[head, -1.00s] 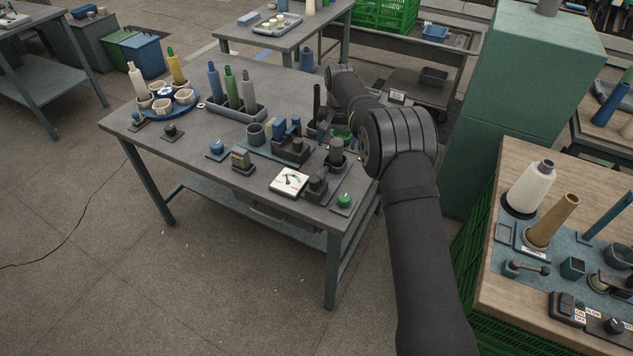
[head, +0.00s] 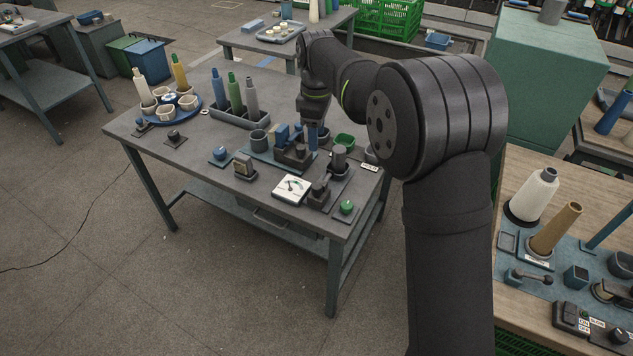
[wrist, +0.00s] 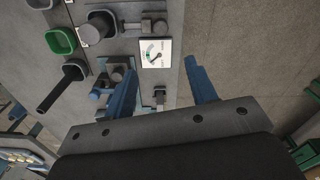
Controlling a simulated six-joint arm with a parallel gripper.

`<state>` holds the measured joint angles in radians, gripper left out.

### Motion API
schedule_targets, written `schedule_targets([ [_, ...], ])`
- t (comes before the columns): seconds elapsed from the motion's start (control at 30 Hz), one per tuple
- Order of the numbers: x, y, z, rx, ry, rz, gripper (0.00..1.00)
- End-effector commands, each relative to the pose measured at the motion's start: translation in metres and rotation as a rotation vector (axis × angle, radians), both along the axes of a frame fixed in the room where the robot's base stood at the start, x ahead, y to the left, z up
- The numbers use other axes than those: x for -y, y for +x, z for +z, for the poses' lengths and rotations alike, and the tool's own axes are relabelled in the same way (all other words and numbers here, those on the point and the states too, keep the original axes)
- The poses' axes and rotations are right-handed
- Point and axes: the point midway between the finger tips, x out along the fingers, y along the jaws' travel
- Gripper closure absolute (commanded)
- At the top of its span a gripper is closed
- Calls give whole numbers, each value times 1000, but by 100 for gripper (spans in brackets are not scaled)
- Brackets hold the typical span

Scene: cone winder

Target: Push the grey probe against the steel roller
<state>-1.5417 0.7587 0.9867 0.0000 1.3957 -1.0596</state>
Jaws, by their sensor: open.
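A dark grey upright cylinder, apparently the steel roller (head: 339,157), stands on a dark base at the table's right side. It shows at the top of the wrist view (wrist: 100,26). A low dark unit with a short rod, apparently the grey probe (head: 319,189), sits in front of it beside the white dial gauge (head: 291,189). In the wrist view the probe (wrist: 152,25) points toward the cylinder; contact cannot be told. My gripper (head: 313,140) points down behind them, over the blue-and-dark fixture. Its blue fingers (wrist: 161,68) are apart with nothing held between them.
A black rod (wrist: 62,86) and a green bowl (head: 344,141) are close to my gripper. The blue-and-dark fixture (head: 292,152) stands below it. A green button (head: 346,207) is at the front corner. A tray with several bobbins (head: 240,116) is farther left.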

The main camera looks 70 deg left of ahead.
Motion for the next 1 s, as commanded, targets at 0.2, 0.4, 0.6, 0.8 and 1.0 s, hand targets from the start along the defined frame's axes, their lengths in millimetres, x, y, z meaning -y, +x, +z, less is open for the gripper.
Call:
schedule_targets([
  [0.2,2,-1,-17,0,-4,21,48],
  [0.4,2,-1,-58,0,-4,19,48],
  [0.6,2,-1,-102,0,-4,18,48],
  [0.8,2,-1,-142,1,-3,17,48],
  [1.0,2,-1,-166,0,-1,17,48],
])
